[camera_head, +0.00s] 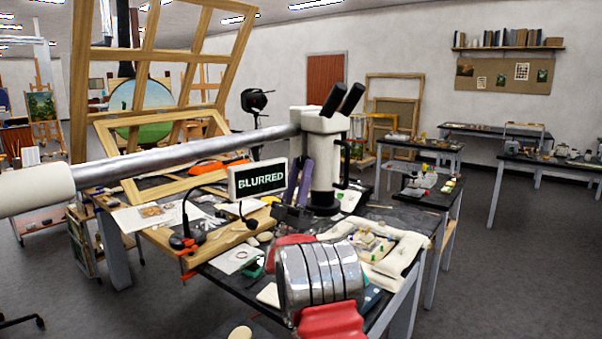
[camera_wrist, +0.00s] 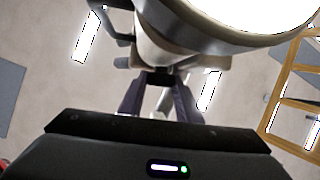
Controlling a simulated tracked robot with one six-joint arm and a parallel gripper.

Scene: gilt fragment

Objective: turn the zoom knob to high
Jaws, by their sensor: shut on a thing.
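The white stereo microscope (camera_head: 325,150) with two black eyepieces hangs on a metal boom above the cluttered bench. A sign (camera_head: 257,180) beside it reads "BLURRED". My gripper (camera_head: 298,172), with purple fingers, is upright against the left side of the microscope body. In the wrist view my gripper (camera_wrist: 158,80) is shut on a small dark part at the microscope's side, which I take as the zoom knob (camera_wrist: 157,76). The fingers hide most of the knob, and no marking or setting can be read. The pale microscope body (camera_wrist: 165,52) fills the upper middle there.
The boom (camera_head: 190,155) crosses left of the microscope. A white padded tray (camera_head: 400,250) with small items lies at right. A black lamp (camera_head: 185,240) stands at the front left. Open floor (camera_head: 520,260) lies to the right.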

